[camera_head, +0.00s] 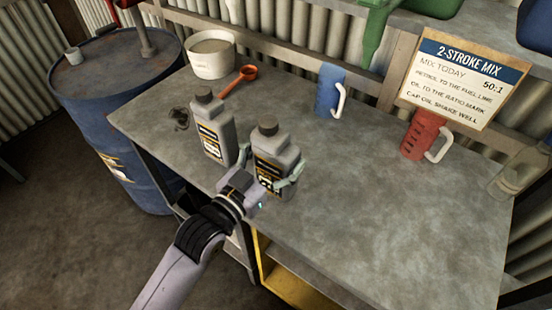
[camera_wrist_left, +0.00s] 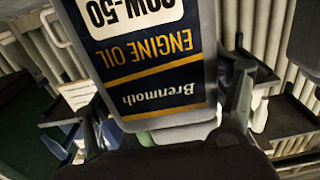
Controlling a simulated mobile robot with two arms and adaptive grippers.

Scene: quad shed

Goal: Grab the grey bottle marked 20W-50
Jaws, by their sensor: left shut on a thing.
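Two grey bottles with dark caps and dark labels are near the bench's left front edge. My left gripper (camera_head: 268,172) is shut on the right-hand grey bottle (camera_head: 268,145), with a finger on each side of its body. In the left wrist view this bottle's label (camera_wrist_left: 150,50) appears upside down, reading "Brenmoth", "ENGINE OIL" and a grade ending in "W-50", partly cut off at the top. The bottle looks upright; I cannot tell whether its base touches the bench. The other grey bottle (camera_head: 212,128) stands just left of it, its marking too small to read. My right gripper is not in view.
The grey bench (camera_head: 365,215) is clear to the right of the bottles. A blue drum (camera_head: 110,90) stands at left, and a sign (camera_head: 462,78) leans at the back right.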

